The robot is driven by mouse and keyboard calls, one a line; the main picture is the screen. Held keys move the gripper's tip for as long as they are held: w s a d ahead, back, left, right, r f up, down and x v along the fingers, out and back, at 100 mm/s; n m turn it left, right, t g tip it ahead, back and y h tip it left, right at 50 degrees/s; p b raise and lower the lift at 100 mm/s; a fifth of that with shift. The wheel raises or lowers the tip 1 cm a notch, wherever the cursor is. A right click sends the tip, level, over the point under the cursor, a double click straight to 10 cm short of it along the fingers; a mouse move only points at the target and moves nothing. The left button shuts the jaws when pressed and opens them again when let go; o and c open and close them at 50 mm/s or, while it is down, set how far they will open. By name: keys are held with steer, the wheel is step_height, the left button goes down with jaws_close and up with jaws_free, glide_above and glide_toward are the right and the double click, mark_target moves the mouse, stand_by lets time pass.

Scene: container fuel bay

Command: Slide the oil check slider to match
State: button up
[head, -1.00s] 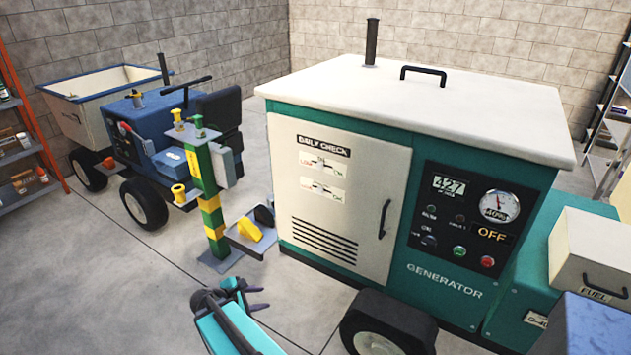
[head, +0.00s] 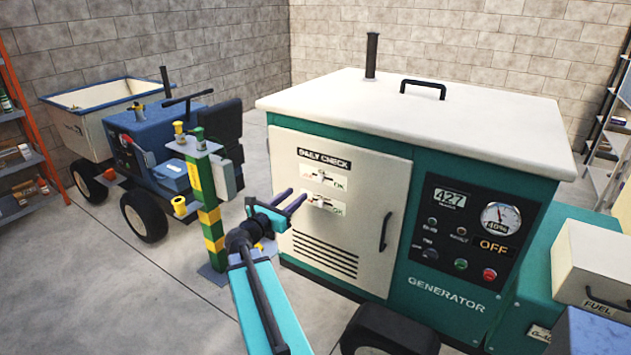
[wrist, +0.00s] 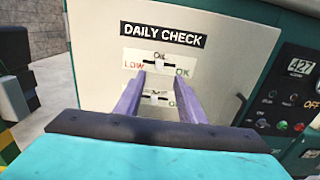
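The generator's cream door carries a DAILY CHECK panel (head: 323,160) with two slider strips, one above the other. The upper strip is the oil check slider (head: 322,177); in the wrist view the oil slider (wrist: 158,62) reads OIL, with red LOW at left and green OK at right. Its small pale knob sits near the middle of the slot. The lower slider (head: 320,200) also shows between my fingers in the wrist view (wrist: 158,97); its label is partly hidden. My gripper (head: 295,197) is open and empty, in front and left of the strips, its purple fingers pointing at the door.
The generator's gauge panel (head: 466,222) is at right, with a round dial reading about 40% and an OFF display. A door handle (head: 385,231) stands right of the sliders. A green and yellow post (head: 208,200) and a blue tractor (head: 165,150) are left of my arm.

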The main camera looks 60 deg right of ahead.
mark_target(319, 176)
steer(key=shift+s+d+p, duration=0.1)
steer(key=shift+d+p, duration=1.9)
steer(key=shift+d, duration=4.9)
jaws_close()
